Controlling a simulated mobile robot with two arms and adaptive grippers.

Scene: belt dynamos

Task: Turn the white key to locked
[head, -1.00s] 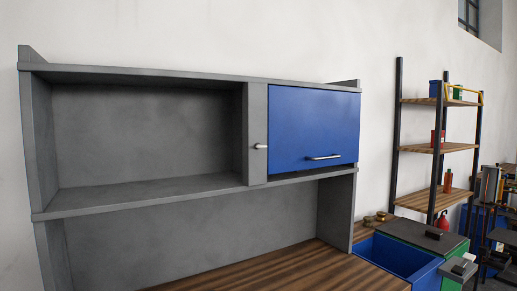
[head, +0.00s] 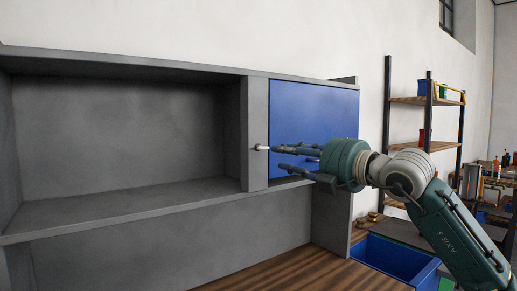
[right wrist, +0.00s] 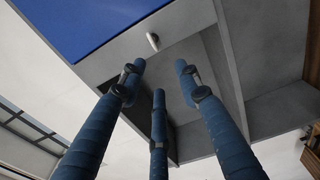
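The white key (head: 262,148) sticks out of the grey upright panel just left of the blue cabinet door (head: 305,112). It also shows in the right wrist view (right wrist: 153,41), past the fingertips, as a short white bar. My right gripper (head: 278,159) is in front of the blue door, to the right of the key, with its upper finger's tip close to the key. In the right wrist view its blue fingers (right wrist: 158,82) stand apart with nothing between them. I cannot tell whether a finger touches the key. My left gripper does not show.
The open grey shelf (head: 125,195) to the left is empty. A wooden worktop (head: 290,270) lies below. A blue bin (head: 395,258) stands at the lower right, partly behind my right arm. A wooden shelf rack (head: 408,101) stands farther right.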

